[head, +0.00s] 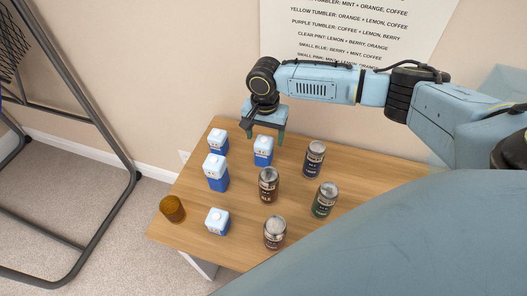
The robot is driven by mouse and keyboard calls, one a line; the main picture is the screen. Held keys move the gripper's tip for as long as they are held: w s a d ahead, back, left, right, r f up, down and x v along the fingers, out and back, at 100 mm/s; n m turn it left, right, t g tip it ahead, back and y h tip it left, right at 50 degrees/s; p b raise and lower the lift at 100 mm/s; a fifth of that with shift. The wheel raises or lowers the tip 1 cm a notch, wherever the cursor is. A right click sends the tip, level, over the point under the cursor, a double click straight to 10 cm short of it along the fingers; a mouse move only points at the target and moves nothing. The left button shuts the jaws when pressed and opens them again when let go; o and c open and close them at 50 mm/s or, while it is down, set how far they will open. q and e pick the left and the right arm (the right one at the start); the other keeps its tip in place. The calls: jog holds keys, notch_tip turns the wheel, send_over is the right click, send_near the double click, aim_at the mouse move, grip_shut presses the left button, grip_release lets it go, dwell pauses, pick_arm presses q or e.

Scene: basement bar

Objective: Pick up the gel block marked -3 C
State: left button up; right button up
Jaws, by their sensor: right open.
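Several blue-and-white gel blocks stand on the left half of the wooden table (330,175). One is at the back left (218,142), one at the back centre (263,151), a taller-looking one in the middle (216,173) and one nearer the front (217,222). The markings on them are too small to read, so I cannot tell which says -3 C. My right gripper (265,134) is open, pointing down just above and behind the back-centre block, with its fingers apart near that block's top. I cannot tell whether they touch it. My left gripper is not in view.
Several dark cans or jars stand right of the blocks, including one at the back (314,160) and one in the middle (268,186). An amber tumbler (172,209) is at the left edge. A text poster (350,30) hangs on the wall behind. The table's right part looks clear.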

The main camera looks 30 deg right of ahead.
aim_at(264, 151)
jog(key=shift+f, duration=0.7)
notch_tip(264, 151, down, 4)
jog(key=shift+w+a+r+b, duration=0.1)
jog(key=shift+w+r+b, duration=0.1)
jog(key=shift+b, duration=0.35)
jog(key=shift+f, duration=0.2)
jog(key=shift+c, duration=0.4)
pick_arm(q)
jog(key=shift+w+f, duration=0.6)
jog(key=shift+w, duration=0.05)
pick_arm(e)
jog(key=c, duration=1.1)
